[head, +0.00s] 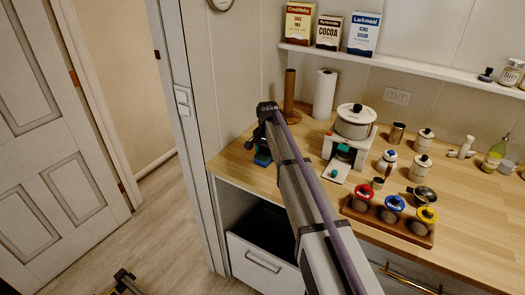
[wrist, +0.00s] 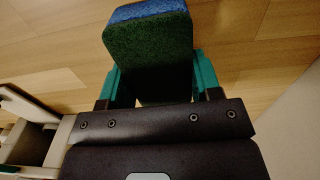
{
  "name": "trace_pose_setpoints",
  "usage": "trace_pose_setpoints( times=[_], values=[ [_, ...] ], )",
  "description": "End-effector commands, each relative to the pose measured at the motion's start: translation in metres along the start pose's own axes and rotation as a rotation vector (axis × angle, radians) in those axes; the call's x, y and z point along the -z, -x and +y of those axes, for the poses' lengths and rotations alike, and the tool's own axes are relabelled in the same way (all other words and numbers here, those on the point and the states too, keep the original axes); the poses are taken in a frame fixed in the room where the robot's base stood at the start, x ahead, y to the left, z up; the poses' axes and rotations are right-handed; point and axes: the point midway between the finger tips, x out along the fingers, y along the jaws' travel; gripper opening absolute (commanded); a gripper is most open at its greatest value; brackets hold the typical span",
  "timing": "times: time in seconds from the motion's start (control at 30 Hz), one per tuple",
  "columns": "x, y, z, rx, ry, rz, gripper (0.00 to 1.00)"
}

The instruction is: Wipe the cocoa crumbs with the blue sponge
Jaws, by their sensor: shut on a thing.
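The blue sponge (wrist: 150,45) has a blue layer and a dark green scrubbing layer. My gripper (wrist: 153,80) is shut on it, with a teal finger at each side in the wrist view. In the head view the sponge (head: 262,159) shows as a small blue patch at the counter's left end, partly behind my arm. I cannot tell whether it touches the wooden counter (head: 455,210). I cannot make out the cocoa crumbs in either view. A cocoa box (head: 328,33) stands on the shelf.
A paper towel roll (head: 325,94) and a brown cylinder (head: 290,93) stand at the back. A white pot (head: 354,121) sits on a white stand to the right. A wooden rack (head: 388,224) holds colour-lidded jars near the front edge. A door frame (head: 182,130) is at left.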

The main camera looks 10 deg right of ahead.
Motion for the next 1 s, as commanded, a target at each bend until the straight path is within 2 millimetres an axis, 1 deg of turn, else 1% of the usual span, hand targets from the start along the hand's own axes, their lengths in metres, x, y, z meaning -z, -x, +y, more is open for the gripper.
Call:
trace_pose_setpoints(
  times=[0.03,0.1,0.37,0.6,0.7,1.0],
  values=[
    [-0.001,-0.001,0.008,-0.003,-0.002,0.0,0.36],
    [-0.001,-0.002,0.015,-0.003,-0.002,0.0,0.36],
    [0.0,-0.002,0.023,-0.006,-0.002,0.0,0.36],
    [-0.002,0.0,0.049,-0.006,-0.004,0.0,0.36],
    [-0.001,0.0,0.057,-0.006,-0.003,0.0,0.36],
    [-0.001,0.002,0.056,-0.003,-0.001,0.0,0.36]
  ],
)
